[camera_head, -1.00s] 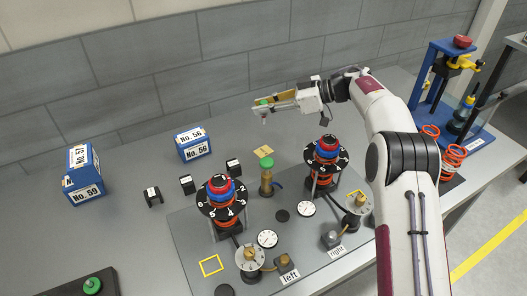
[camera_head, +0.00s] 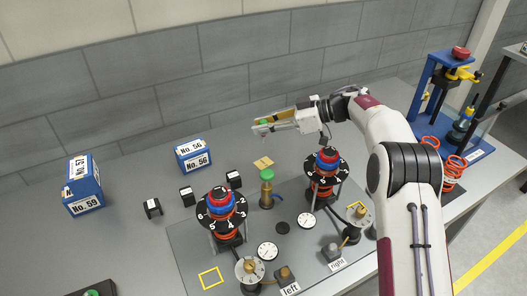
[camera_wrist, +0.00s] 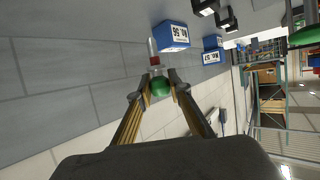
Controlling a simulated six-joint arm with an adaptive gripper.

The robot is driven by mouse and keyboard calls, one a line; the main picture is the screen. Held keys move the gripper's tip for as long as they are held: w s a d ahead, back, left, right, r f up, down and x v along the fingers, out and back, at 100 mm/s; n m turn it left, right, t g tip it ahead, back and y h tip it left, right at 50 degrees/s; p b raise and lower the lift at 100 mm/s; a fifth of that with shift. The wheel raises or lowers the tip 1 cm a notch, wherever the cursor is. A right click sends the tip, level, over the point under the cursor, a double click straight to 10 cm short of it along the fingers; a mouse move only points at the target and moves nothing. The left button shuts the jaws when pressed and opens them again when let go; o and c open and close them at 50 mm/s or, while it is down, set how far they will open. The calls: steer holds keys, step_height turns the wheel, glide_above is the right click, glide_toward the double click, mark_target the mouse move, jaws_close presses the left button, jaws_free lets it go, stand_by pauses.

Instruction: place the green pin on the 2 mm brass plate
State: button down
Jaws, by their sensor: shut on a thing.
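My gripper (camera_head: 258,128) is raised above the bench, towards the back wall, with its fingers pointing left in the head view. In the wrist view its fingertips (camera_wrist: 158,84) are closed around a green-headed pin (camera_wrist: 161,88), whose pale and red shank points away from the fingers.
Two round black numbered dials with red and blue tops (camera_head: 218,200) (camera_head: 327,163) stand on the fixture plate. Blue labelled boxes (camera_head: 193,155) (camera_head: 84,188) and small black blocks (camera_head: 186,196) stand left. A blue press (camera_head: 440,85) stands right.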

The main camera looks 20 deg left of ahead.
mark_target(263, 142)
steer(key=shift+f, duration=2.3)
steer(key=shift+f, duration=1.85)
steer(key=shift+f, duration=0.15)
steer(key=c, duration=1.8)
jaws_free()
steer(key=shift+c, duration=0.2)
steer(key=v, duration=1.2)
